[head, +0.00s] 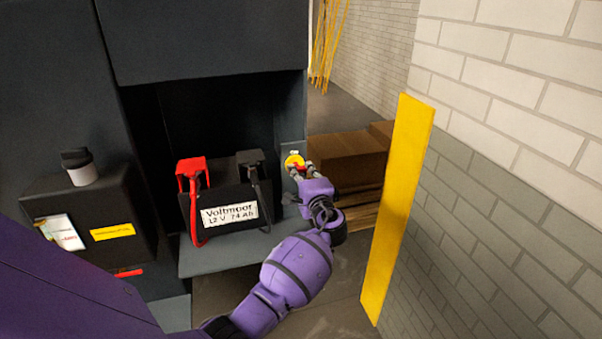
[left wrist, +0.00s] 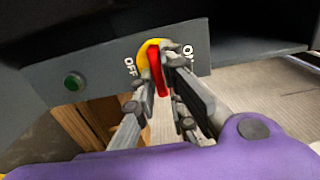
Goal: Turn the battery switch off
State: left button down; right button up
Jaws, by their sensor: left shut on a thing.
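The battery switch (head: 293,160) is a yellow disc on a grey panel at the right side of the battery bay. In the left wrist view its red handle (left wrist: 158,70) stands out from the yellow disc (left wrist: 147,47), between an OFF label on the left and an ON label partly hidden on the right. The handle slants roughly downward in that view; its exact setting is hard to tell. My left gripper (head: 302,170) is at the switch, its fingers on either side of the red handle and shut on it. My right gripper is not in view.
A battery (head: 229,213) with red and black terminals sits in the bay, left of the switch. A green button (left wrist: 74,82) is on the switch panel. A yellow upright plate (head: 398,205) stands right of my arm. Brown boxes (head: 345,160) are behind.

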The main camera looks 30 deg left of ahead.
pick_arm(q)
jog(key=shift+r, duration=0.1)
jog(key=c, duration=1.8)
grip_release()
jog(key=shift+c, duration=0.2)
jog(key=shift+o, duration=0.2)
jog(key=v, duration=1.2)
jog(key=shift+a, duration=0.1)
